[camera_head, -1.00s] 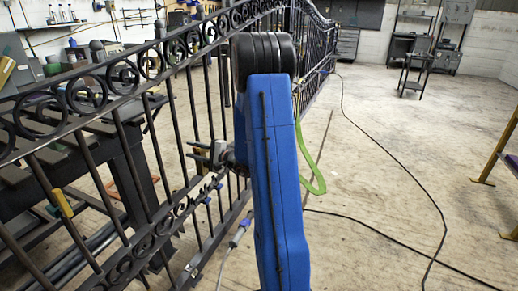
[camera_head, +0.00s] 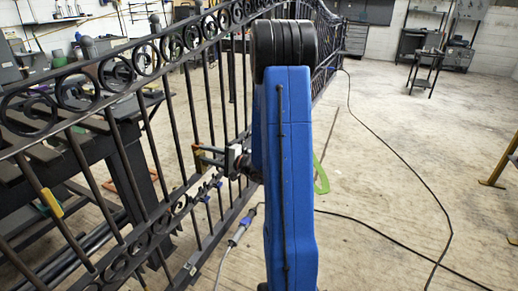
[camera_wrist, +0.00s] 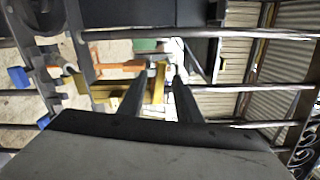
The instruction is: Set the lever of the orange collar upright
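An orange-yellow collar (camera_wrist: 105,93) sits on a gate bar, left of my fingers in the wrist view. A yellow piece, apparently its lever, shows near the fingertips; its exact tilt and any contact with the fingers are unclear. In the head view a small orange part (camera_head: 197,147) shows at the fingertips, against the gate bars. My gripper (camera_wrist: 163,74) is open, its two dark fingers apart and reaching toward the bars. In the head view my gripper (camera_head: 205,155) is partly hidden by my blue arm.
The black scroll gate (camera_head: 165,130) runs along the left. Blue levers (camera_wrist: 18,77) show on lower collars. A yellow piece (camera_head: 52,203) is on a nearer bar. A workbench (camera_head: 80,160) stands behind the gate. A cable (camera_head: 400,170) crosses the open floor at right.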

